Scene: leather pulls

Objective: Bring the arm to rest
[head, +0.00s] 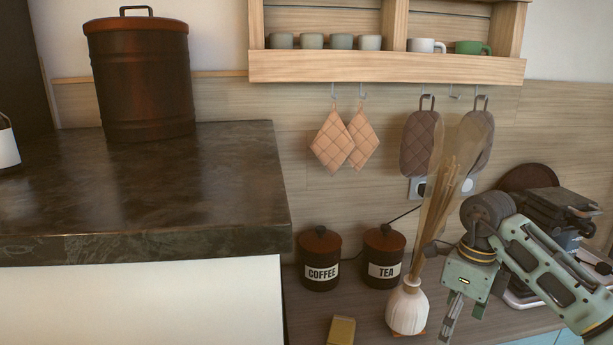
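My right arm (550,265) comes in from the right, pale green with a dark round joint. My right gripper (464,318) hangs from it with its fingers pointing down over the lower counter. The fingers look apart, with nothing seen between them. The gripper is just right of a white vase with sticks (407,308); I cannot tell whether they touch. My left gripper is not in view.
A raised dark stone counter (200,205) fills the left, with a brown lidded bin (143,80). Coffee (319,262) and tea (383,258) canisters stand on the lower counter, near a yellow block (341,330). A wooden shelf (385,67) with mugs hangs above; pot holders (345,140) hang below it.

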